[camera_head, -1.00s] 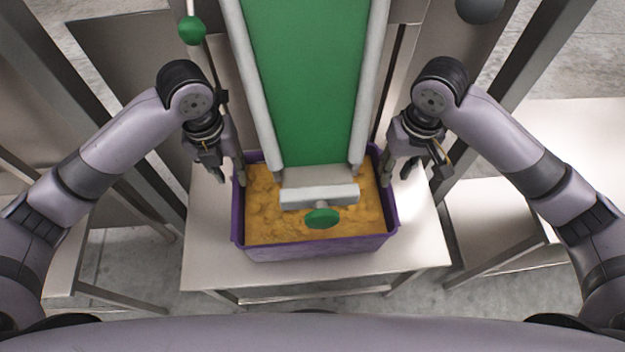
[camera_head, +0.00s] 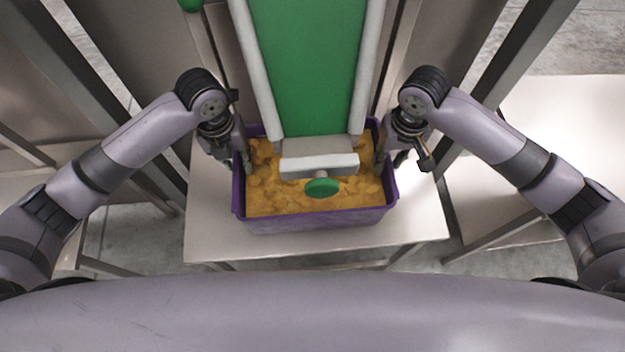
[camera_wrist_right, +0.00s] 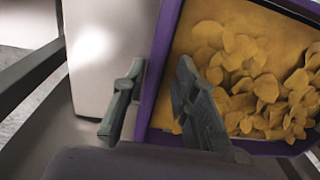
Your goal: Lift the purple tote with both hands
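The purple tote (camera_head: 318,221) sits on a pale metal table, filled with yellow chip-like pieces (camera_head: 285,193). In the right wrist view the tote's rim (camera_wrist_right: 152,92) runs between the fingers of my right gripper (camera_wrist_right: 157,88). These fingers are apart, one outside the wall and one over the inside, with gaps to the wall. In the head view my right gripper (camera_head: 391,155) is at the tote's right wall. My left gripper (camera_head: 238,160) is at the left wall, its fingers apart, one appearing inside the rim; contact there cannot be told.
A green conveyor belt (camera_head: 305,70) with pale side rails ends over the back of the tote. A grey block with a green knob (camera_head: 322,187) hangs over the contents. The table (camera_head: 215,235) has bare room left and in front. Metal posts stand on both sides.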

